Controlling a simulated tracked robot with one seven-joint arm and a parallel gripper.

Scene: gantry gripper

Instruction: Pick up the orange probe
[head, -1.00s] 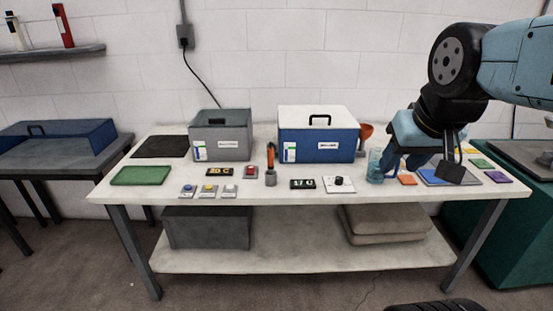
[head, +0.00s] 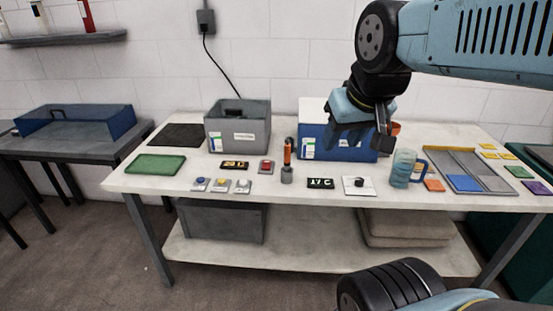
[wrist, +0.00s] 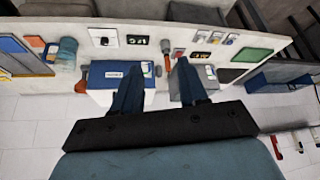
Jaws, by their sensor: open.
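The orange probe (head: 288,152) stands upright in a small grey holder (head: 287,174) on the white table, between the grey box and the blue box. In the wrist view the orange probe (wrist: 167,62) shows between the finger ends, nearer the right finger, with its holder (wrist: 166,46) above it in the picture. My gripper (head: 358,140) is open and empty. In the head view it hangs in front of the blue box, to the right of the probe and apart from it. The wrist view shows both gripper fingers (wrist: 158,68) spread.
The grey box (head: 238,135) and blue box (head: 345,150) flank the probe. Buttons (head: 221,185), small displays (head: 320,183) and a knob plate (head: 359,186) lie in front.

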